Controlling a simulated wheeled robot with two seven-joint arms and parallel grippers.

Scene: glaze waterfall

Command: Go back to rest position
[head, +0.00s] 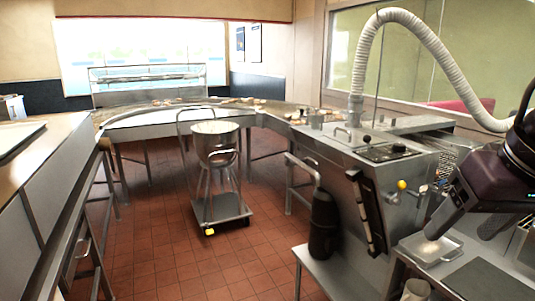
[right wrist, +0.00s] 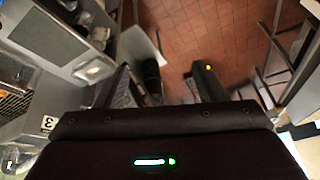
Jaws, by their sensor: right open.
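My right gripper (head: 462,232) reaches in from the right edge of the head view, dark and angled downward. Its two fingers are apart with nothing between them. In the right wrist view the same gripper (right wrist: 165,85) shows its fingers spread, with the floor and a dark cylinder beyond. In the head view it hangs above or in front of a small square metal tray (head: 447,255) on the side ledge of the steel machine (head: 335,180). I cannot tell whether they touch. My left gripper is not in view.
A white ribbed hose (head: 428,42) arches over the machine. A dark cylinder (head: 324,225) stands on its lower shelf. A wheeled cart (head: 222,210) carries a metal pot (head: 215,145) mid-floor. A curved conveyor (head: 150,118) runs behind. Red tiled floor is clear around the cart.

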